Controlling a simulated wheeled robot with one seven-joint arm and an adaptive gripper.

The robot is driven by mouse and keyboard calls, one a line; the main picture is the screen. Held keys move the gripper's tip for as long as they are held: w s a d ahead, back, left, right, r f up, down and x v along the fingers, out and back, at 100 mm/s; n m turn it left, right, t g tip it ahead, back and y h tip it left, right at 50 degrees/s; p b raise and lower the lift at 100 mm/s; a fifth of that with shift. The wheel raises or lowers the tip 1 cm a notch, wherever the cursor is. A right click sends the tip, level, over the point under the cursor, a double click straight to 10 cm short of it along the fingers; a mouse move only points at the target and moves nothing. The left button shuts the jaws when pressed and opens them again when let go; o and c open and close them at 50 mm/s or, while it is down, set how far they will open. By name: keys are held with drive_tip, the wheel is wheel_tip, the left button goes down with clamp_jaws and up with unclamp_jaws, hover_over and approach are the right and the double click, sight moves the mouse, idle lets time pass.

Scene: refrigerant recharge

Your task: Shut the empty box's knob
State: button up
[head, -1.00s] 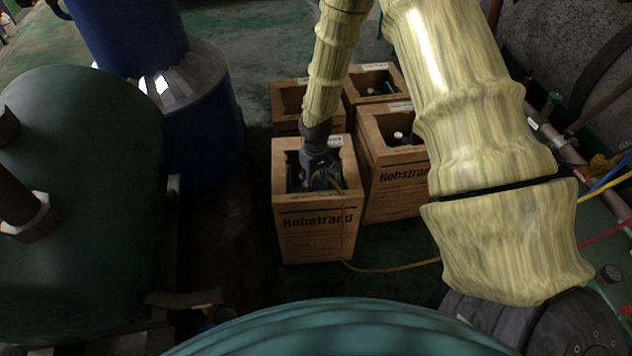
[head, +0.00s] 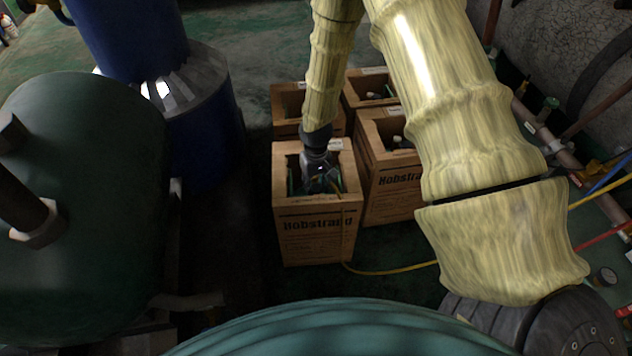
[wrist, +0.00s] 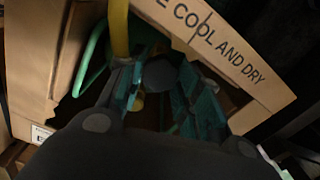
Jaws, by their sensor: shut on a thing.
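The front cardboard box (head: 312,245), marked Hobstrand, stands upright with its top open and a yellow hose (head: 375,271) running from it. My gripper (head: 318,180) reaches down into this box; its tips are hard to see in the head view. In the wrist view my gripper (wrist: 160,98) has teal-padded fingers on either side of a dark grey round knob (wrist: 160,75) and is shut on it. The box rim (wrist: 225,50) reads "cool and dry". The hose (wrist: 119,28) passes close by the left finger. The fingers and my gripper's body hide the valve below the knob.
Another Hobstrand box (head: 390,195) stands close on the right, and more boxes (head: 285,100) stand behind. A dark green tank (head: 85,190) and a blue cylinder (head: 205,130) are on the left. Pipes (head: 560,150) run along the right.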

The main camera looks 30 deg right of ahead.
drive_tip(key=m+p, duration=0.3)
drive_tip(key=shift+r+m, duration=0.25)
drive_tip(key=shift+m, duration=0.05)
drive_tip(key=m+p, duration=0.3)
drive_tip(key=shift+m, duration=0.3)
drive_tip(key=m+p, duration=0.3)
drive_tip(key=m, duration=0.3)
drive_tip(key=shift+f+p, duration=0.1)
drive_tip(key=shift+p, duration=0.3)
drive_tip(key=m+p, duration=0.3)
drive_tip(key=m, duration=0.3)
drive_tip(key=shift+m, duration=0.4)
drive_tip(key=m+p, duration=0.1)
drive_tip(key=m, duration=0.2)
drive_tip(key=shift+f+m+p, duration=0.1)
drive_tip(key=shift+m+p, duration=0.65)
drive_tip(key=shift+m, duration=0.95)
